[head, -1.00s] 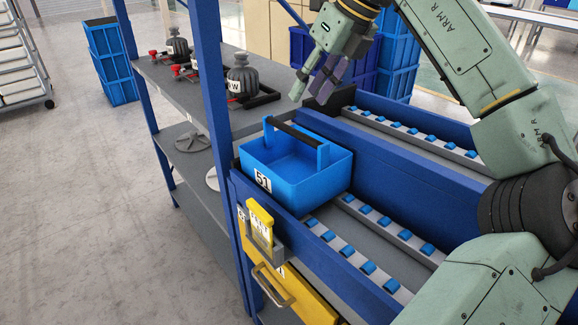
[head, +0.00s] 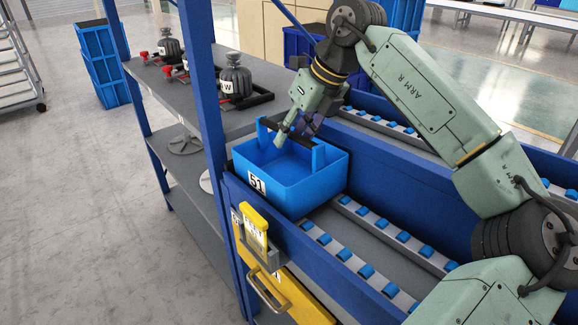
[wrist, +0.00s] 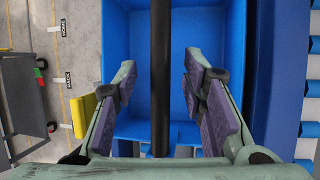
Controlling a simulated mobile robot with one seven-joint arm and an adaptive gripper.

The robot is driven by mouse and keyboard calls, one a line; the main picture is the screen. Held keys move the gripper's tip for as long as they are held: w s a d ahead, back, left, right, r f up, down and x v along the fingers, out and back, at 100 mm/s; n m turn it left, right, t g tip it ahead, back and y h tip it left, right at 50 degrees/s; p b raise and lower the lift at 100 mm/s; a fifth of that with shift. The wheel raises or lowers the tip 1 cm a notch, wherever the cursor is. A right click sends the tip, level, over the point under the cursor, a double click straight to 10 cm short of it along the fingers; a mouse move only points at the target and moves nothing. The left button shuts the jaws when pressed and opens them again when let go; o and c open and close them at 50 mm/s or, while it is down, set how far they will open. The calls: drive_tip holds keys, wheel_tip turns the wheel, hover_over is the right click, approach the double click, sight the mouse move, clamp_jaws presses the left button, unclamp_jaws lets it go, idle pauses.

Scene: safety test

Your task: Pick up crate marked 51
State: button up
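My gripper (head: 293,132) is over the crate, pointing down at the handle. In the wrist view my gripper (wrist: 160,68) is open, with one purple-padded finger on each side of the bar. A gap shows between the bar and both fingers. The crate's blue floor lies below them.
A blue divider (head: 390,165) runs along the lane's right side. A blue post (head: 203,100) and a grey shelf (head: 150,75) with dark valve-like parts stand to the left. A yellow holder (head: 254,231) hangs on the front. The lane's rollers (head: 345,255) are bare in front of the crate.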

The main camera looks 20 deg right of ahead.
drive_tip(key=shift+w+a+f, duration=0.1)
drive_tip(key=shift+f, duration=0.15)
drive_tip(key=shift+f, duration=0.25)
idle(0.3)
drive_tip(key=shift+c, duration=0.2)
clamp_jaws()
idle(0.4)
idle(0.5)
